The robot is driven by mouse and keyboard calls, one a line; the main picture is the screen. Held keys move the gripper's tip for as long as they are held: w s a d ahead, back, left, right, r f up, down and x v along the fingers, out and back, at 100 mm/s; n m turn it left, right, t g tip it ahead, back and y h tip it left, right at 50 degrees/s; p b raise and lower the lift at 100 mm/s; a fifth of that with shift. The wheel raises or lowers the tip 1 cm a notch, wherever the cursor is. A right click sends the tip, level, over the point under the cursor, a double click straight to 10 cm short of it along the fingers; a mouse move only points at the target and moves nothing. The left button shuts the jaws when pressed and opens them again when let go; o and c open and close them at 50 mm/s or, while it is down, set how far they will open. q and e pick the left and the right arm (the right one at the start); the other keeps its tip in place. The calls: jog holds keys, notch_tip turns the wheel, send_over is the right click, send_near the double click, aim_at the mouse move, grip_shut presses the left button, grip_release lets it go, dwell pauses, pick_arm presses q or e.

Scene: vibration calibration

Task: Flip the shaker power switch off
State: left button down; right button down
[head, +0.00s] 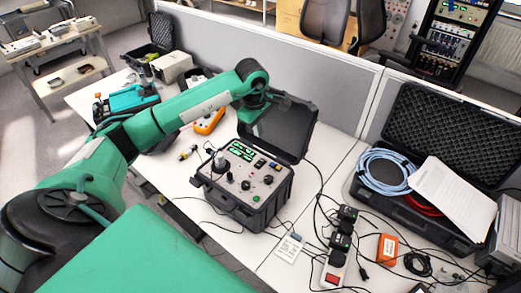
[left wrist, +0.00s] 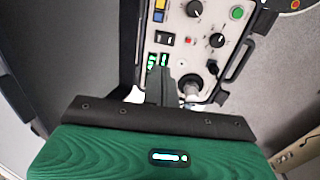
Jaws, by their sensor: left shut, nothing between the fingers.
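The shaker controller (head: 245,180) is a black open case on the white table in the head view, with knobs and lit green displays on its grey panel. The left wrist view shows this panel (left wrist: 203,58) up close, with a small black rocker switch (left wrist: 165,38) above the green displays. I cannot tell from the markings whether this is the power switch or which way it is set. My left gripper (head: 282,102) is above the case near its raised lid. Its fingers (left wrist: 160,74) are shut and empty, overlapping the displays in the left wrist view; contact is unclear. My right gripper is out of view.
The case's raised lid (head: 290,128) stands close behind my left gripper. A power strip (head: 334,270) and loose cables lie to the right. An orange meter (head: 209,121) is behind the controller. A large open case (head: 449,115) with a blue cable stands at the right.

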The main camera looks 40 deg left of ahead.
aim_at(262, 161)
pick_arm(q)
jog(key=f+p, duration=0.2)
jog(key=f, duration=0.2)
jog(key=w+f+p, duration=0.1)
jog(key=f+p, duration=0.1)
jog(key=f, duration=0.2)
jog(key=f+p, duration=0.1)
jog(key=f, duration=0.3)
jog(key=shift+w+f+p, duration=0.25)
jog(key=shift+w+p, duration=0.05)
jog(key=shift+p, duration=0.1)
jog(key=shift+f, duration=0.65)
